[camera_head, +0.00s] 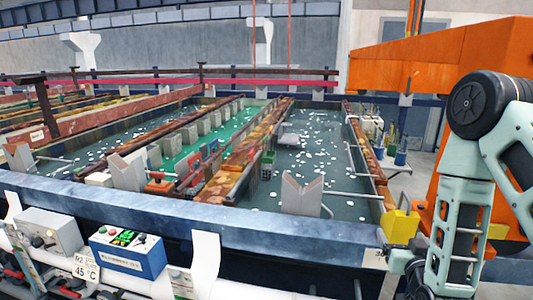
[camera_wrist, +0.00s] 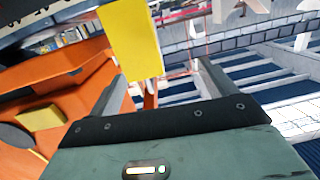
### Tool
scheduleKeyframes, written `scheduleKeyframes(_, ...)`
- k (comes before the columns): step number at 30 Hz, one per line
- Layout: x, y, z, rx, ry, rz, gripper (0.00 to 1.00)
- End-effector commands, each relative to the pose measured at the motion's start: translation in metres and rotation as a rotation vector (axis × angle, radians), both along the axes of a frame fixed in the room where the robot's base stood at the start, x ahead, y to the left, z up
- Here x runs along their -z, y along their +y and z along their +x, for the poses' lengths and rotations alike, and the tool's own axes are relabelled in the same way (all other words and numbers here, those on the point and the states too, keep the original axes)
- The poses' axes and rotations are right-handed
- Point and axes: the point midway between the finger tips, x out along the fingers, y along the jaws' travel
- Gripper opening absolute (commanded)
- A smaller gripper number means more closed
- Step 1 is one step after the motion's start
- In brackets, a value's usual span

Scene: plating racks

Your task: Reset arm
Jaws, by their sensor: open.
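My arm (camera_head: 462,200) stands at the right edge of the head view, pale green with black joints, bent and reaching downward. In the wrist view my gripper (camera_wrist: 160,80) has its two grey fingers spread apart, with no object held between them. A yellow block (camera_wrist: 130,42) shows beyond the left finger and overlaps the gap in the picture; I cannot tell its distance. In the head view the gripper's fingers cannot be made out clearly near the lower right.
Plating tanks with a blue-grey rim (camera_head: 180,208) fill the middle. An orange machine (camera_head: 440,60) stands close at right, near a yellow block (camera_head: 400,227). A blue-and-white control box (camera_head: 128,252) and a grey box (camera_head: 48,232) sit at the front left.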

Motion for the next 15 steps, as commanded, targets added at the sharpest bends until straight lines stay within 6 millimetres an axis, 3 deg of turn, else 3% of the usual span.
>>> scheduleKeyframes(4,0.005,0.052,0.013,-0.122,0.16,0.063,0.83)
scheduleKeyframes(8,0.008,0.101,0.008,-0.24,0.328,0.099,0.83)
scheduleKeyframes(11,0.008,0.138,-0.006,-0.331,0.461,0.107,0.83)
scheduleKeyframes(15,0.006,0.184,-0.04,-0.456,0.65,0.091,0.83)
